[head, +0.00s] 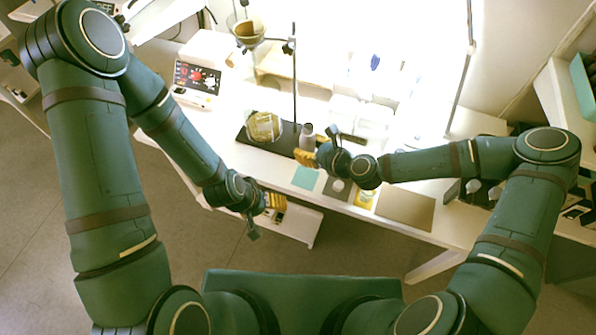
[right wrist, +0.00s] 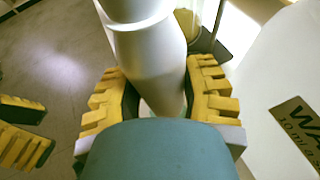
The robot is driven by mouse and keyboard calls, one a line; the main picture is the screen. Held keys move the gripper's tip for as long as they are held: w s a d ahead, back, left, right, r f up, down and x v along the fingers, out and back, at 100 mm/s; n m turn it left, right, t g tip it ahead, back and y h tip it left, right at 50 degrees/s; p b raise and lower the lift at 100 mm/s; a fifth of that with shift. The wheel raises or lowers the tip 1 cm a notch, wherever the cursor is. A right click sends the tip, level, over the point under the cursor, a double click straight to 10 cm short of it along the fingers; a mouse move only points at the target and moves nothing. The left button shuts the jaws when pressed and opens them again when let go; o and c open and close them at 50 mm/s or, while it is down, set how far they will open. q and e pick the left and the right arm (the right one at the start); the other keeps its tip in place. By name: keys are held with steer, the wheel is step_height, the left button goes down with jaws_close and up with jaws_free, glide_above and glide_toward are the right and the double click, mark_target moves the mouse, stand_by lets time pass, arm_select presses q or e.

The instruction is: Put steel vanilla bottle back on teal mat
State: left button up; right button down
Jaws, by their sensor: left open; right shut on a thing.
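The steel bottle (head: 307,136) is a pale metallic cylinder with a dark top. My right gripper (head: 306,156) is shut on it and holds it just behind the teal mat. In the right wrist view the steel bottle (right wrist: 150,55) sits between the yellow fingers of that gripper (right wrist: 160,92); its label cannot be read. The teal mat (head: 306,178) lies near the table's front edge, with nothing seen on it. My left gripper (head: 275,202) is open and empty in front of the table, lower left of the mat. Its yellow fingers (right wrist: 22,132) also show in the right wrist view.
A dark grey mat (head: 328,194) with a round thing on it, a yellow mat (head: 361,203) and a brown board (head: 406,209) lie right of the teal mat. Behind stands a lab stand (head: 295,75) on a dark base with a round yellowish vessel (head: 263,127).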

steer(key=shift+w+a+f, duration=0.1)
step_height(320, 180, down, 10)
steer(key=shift+r+b, duration=0.15)
steer(key=shift+b, duration=0.4)
steer(key=c, duration=0.5)
jaws_free()
steer(key=shift+f, duration=0.2)
steer(key=shift+r, duration=0.1)
